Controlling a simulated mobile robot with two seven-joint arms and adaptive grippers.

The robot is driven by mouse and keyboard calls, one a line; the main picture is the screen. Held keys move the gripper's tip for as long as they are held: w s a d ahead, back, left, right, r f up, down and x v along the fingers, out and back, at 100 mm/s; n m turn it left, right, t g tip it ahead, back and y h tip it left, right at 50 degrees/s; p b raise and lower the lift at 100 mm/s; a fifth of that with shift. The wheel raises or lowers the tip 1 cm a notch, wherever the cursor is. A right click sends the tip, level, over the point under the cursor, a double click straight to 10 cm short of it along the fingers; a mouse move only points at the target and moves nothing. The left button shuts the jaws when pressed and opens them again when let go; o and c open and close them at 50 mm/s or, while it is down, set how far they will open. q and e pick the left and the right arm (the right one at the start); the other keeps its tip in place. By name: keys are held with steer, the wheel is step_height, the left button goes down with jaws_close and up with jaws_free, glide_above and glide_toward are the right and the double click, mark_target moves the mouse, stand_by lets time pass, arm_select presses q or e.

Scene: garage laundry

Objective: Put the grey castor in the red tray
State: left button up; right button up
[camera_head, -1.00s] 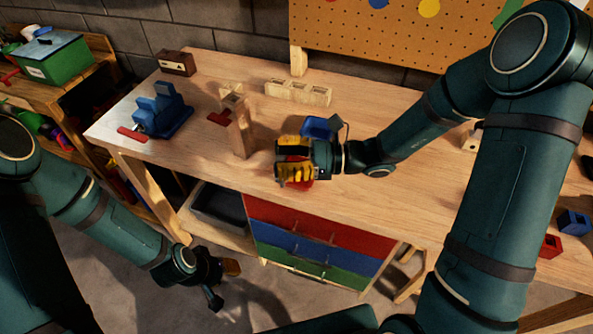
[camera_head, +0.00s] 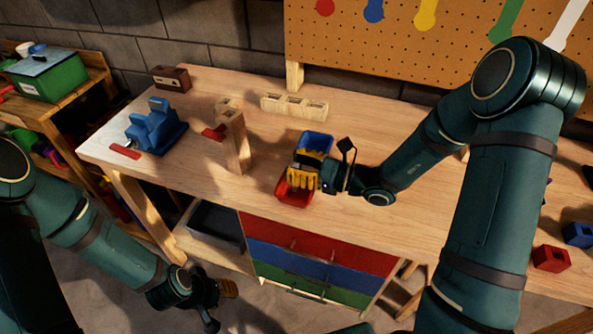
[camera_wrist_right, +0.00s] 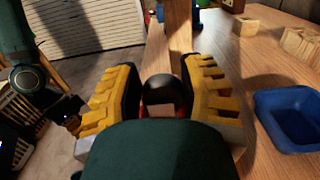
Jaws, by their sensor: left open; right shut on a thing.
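The red tray (camera_head: 293,195) sits on the workbench, just in front of a blue tray (camera_head: 315,141). My right gripper (camera_head: 305,172), with yellow finger pads, is over the red tray and covers part of it. In the right wrist view a dark rounded thing, apparently the grey castor (camera_wrist_right: 160,90), is held between the fingers of this gripper (camera_wrist_right: 160,100). A little red shows just below it. I cannot tell whether the castor touches the tray. My left gripper (camera_head: 222,290) is open and low, in front of the bench, away from the trays.
An upright wooden post (camera_head: 237,145) stands left of the trays, with a blue vise (camera_head: 155,128) further left. A wooden block with holes (camera_head: 294,106) lies behind. A red block (camera_head: 551,258) and a blue block (camera_head: 577,234) are at the right. The bench front is clear.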

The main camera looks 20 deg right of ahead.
steer(key=shift+w+f, duration=0.1)
steer(key=shift+f, duration=0.75)
steer(key=shift+r, duration=0.1)
steer(key=o, duration=0.8)
steer(key=shift+f, duration=0.25)
steer(key=o, duration=0.4)
steer(key=shift+c, duration=0.2)
steer(key=shift+r, duration=0.1)
